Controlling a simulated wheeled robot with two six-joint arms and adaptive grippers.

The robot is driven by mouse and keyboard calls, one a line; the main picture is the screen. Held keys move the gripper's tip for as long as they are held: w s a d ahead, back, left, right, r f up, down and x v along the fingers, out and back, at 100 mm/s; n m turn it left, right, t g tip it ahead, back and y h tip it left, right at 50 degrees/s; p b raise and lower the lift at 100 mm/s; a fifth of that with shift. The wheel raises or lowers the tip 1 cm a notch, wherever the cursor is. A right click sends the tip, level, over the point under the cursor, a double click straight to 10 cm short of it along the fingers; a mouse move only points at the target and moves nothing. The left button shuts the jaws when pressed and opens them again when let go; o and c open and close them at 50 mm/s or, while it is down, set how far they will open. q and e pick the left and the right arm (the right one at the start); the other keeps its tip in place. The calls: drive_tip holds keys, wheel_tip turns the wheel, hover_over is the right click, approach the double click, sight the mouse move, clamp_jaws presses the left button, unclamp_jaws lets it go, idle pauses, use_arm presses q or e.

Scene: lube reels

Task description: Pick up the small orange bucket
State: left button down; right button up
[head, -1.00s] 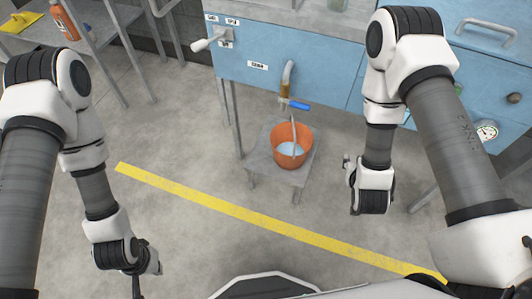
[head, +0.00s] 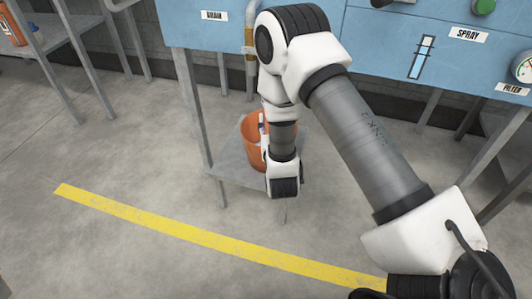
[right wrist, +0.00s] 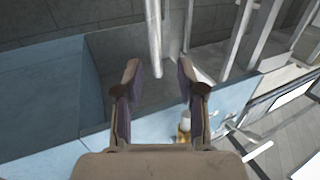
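The small orange bucket (head: 252,143) stands on a low grey stand (head: 228,168) below the blue cabinet in the head view. My right arm's wrist hangs in front of it and hides its right part. Whether they touch cannot be told. My right gripper (right wrist: 158,66) is open in the right wrist view, with nothing between its fingers. Its fingers cannot be made out in the head view. I cannot make out the bucket in the right wrist view. My left gripper is not in view.
The blue cabinet (head: 390,50) with labels and a gauge spans the back on grey legs. A drain pipe (head: 250,70) comes down above the bucket, partly behind my right arm. A grey shelf (head: 45,48) stands at the far left. The floor around the yellow line (head: 200,233) is clear.

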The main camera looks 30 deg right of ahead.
drive_tip(key=b+x, duration=0.3)
drive_tip(key=x, duration=0.2)
drive_tip(key=shift+w+d, duration=0.15)
drive_tip(key=shift+w, duration=0.1)
drive_tip(key=shift+w+d, duration=0.1)
drive_tip(key=shift+w, duration=0.1)
drive_tip(key=shift+r, duration=0.1)
clamp_jaws()
drive_tip(key=shift+r, duration=0.1)
